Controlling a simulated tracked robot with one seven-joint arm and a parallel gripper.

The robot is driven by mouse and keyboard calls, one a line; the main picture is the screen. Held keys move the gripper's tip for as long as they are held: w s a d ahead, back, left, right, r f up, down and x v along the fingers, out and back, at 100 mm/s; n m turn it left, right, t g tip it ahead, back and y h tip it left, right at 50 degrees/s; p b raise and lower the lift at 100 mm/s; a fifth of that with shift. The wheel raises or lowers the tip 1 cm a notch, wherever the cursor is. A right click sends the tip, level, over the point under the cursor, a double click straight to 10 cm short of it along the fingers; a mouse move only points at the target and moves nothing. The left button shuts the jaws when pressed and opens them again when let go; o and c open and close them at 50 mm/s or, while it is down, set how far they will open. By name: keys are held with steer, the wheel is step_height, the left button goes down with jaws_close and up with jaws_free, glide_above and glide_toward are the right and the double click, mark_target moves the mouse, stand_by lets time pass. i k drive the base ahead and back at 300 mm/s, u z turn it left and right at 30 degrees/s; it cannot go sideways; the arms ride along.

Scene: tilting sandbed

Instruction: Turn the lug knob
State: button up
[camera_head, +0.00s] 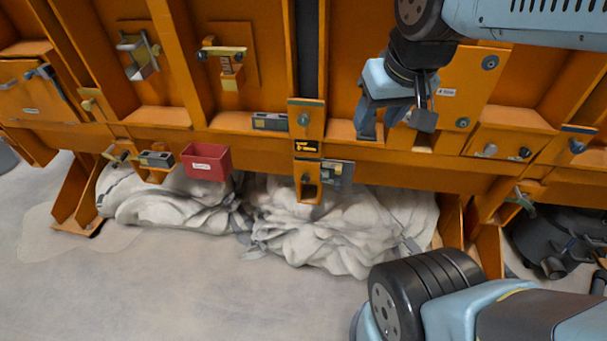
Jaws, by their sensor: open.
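Several small knobs sit on the orange frame, and I cannot tell for sure which is the lug knob. A light round knob (490,150) and a dark knob (525,153) are on the slanted right ledge. Another dark knob (577,146) is on a bracket at the far right. My gripper (384,122) is blue with its jaws apart, pointing down in front of the frame, left of these knobs. No object shows between its fingers.
The orange frame (250,142) spans the view, with brackets and latches sticking out. A red bin (206,162) hangs on its lower beam. White cloth sacks (330,235) lie beneath. A dark round machine (560,240) is at lower right. The grey floor (200,290) is clear.

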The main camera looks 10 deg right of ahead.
mark_target(305, 178)
steer(key=z, duration=1.05)
steer(key=i, duration=0.1)
steer(key=u, duration=2.6)
steer(key=k, duration=1.25)
steer(key=z, duration=0.55)
steer(key=i, duration=1)
steer(key=z, duration=0.05)
